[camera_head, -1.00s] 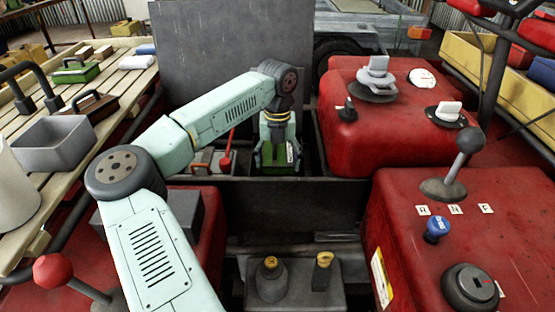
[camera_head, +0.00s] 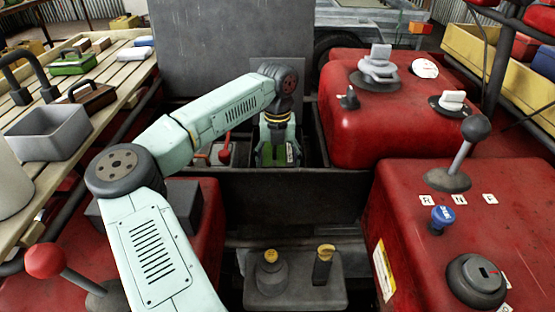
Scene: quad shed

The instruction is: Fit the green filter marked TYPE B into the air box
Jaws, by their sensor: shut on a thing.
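My gripper (camera_head: 278,160) points down in the middle of the picture, shut on a green filter (camera_head: 267,155) with a small white label on its right side. The label's text is too small to read. The filter sits low inside the dark open box (camera_head: 308,154) behind the grey front wall, which hides its lower part. I cannot tell whether it rests on the bottom.
A grey upright panel (camera_head: 200,45) stands behind the box. A red-handled part (camera_head: 222,150) is just left of my gripper. Red bodywork (camera_head: 385,125) with knobs flanks the right. A brown handled block (camera_head: 95,95) and grey bin (camera_head: 48,132) sit on the rack.

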